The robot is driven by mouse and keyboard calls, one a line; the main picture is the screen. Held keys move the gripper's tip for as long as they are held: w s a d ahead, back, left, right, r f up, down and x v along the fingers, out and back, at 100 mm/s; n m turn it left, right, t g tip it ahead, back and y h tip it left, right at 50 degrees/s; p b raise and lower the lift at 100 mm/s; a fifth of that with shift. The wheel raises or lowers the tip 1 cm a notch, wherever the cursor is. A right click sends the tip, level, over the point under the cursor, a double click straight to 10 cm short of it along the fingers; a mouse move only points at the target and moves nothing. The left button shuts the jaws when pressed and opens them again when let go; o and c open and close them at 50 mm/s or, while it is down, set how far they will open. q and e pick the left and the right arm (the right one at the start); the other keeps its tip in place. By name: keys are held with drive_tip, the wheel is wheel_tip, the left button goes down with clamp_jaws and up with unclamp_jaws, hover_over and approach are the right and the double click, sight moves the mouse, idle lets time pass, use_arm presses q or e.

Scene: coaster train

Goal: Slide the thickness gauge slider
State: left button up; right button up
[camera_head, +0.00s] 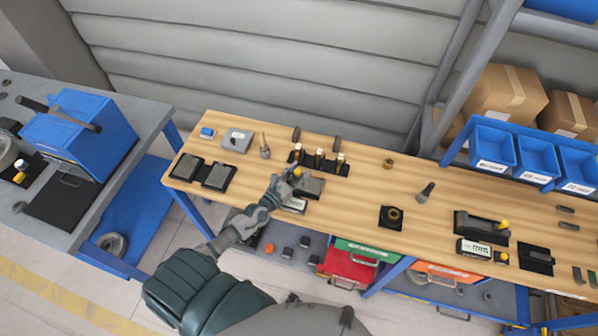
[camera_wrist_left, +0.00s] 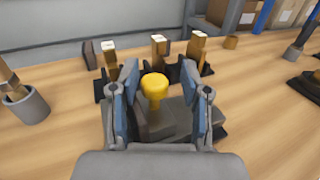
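A yellow knob (camera_wrist_left: 154,86) stands on a dark grey block (camera_wrist_left: 168,122) in the left wrist view. In the head view the knob (camera_head: 298,172) shows at my left gripper's tip, with the grey gauge body (camera_head: 312,187) just right of it on the wooden bench. My left gripper (camera_wrist_left: 158,92) is open, with one finger on each side of the knob. A gap shows between the knob and each finger. The gripper (camera_head: 288,180) partly covers the gauge in the head view. My right gripper is not in view.
Several upright brass-coloured pins in a black holder (camera_head: 318,165) stand just behind the gauge. A grey cup (camera_wrist_left: 25,105) with a rod is to the left. Bare wood (camera_head: 350,215) lies right of the gripper.

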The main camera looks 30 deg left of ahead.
sight(307, 184)
use_arm(q)
drive_tip(key=shift+a, duration=0.2)
clamp_jaws()
drive_tip(key=shift+a+f, duration=0.1)
drive_tip(key=shift+a, duration=0.1)
drive_tip(key=shift+d, duration=0.3)
drive_tip(key=shift+w+d+p, duration=0.25)
drive_tip(key=shift+d+p, duration=0.4)
drive_tip(key=shift+d, duration=0.55)
drive_tip(key=shift+w+d, duration=0.1)
drive_tip(key=shift+d, duration=0.15)
drive_tip(key=shift+d+f, duration=0.1)
drive_tip(key=shift+o, duration=0.9)
unclamp_jaws()
drive_tip(key=shift+o, duration=0.2)
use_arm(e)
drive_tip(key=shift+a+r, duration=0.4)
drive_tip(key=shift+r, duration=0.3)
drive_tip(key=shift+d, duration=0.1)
